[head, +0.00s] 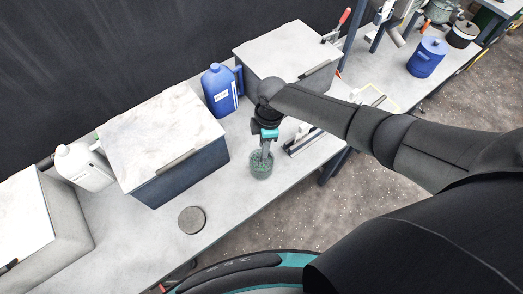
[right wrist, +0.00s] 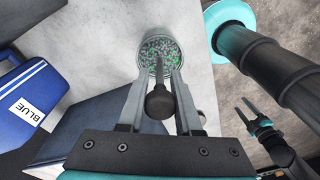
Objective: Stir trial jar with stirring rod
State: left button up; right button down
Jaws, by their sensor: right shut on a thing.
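The trial jar (head: 261,170) is a small greenish-grey open jar on the bench near its front edge; in the right wrist view the jar (right wrist: 146,59) holds grey and green granules. My right gripper (head: 266,146) points down over the jar. It is shut on the stirring rod (right wrist: 159,72), a thin grey rod with a dark round knob, whose lower end is inside the jar among the granules. The fingers hide part of the rod. My left gripper (right wrist: 245,108) shows small in the right wrist view, away from the bench, its fingers apart and empty.
A blue jug (head: 219,92) and lidded bins (head: 160,140) stand behind the jar. A round grey disc (head: 191,220) lies to the left on the bench (head: 225,195). A white-and-dark stand (head: 303,140) is close on the right. Bench between disc and jar is clear.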

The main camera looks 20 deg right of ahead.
jog(key=shift+d+r+p, duration=0.2)
jog(key=shift+r+p, duration=1.15)
jog(key=shift+r, duration=0.55)
jog(key=shift+w+r, duration=0.1)
jog(key=shift+r, duration=0.2)
jog(key=shift+d+r, duration=0.1)
jog(key=shift+r, duration=0.9)
jog(key=shift+r, duration=2.55)
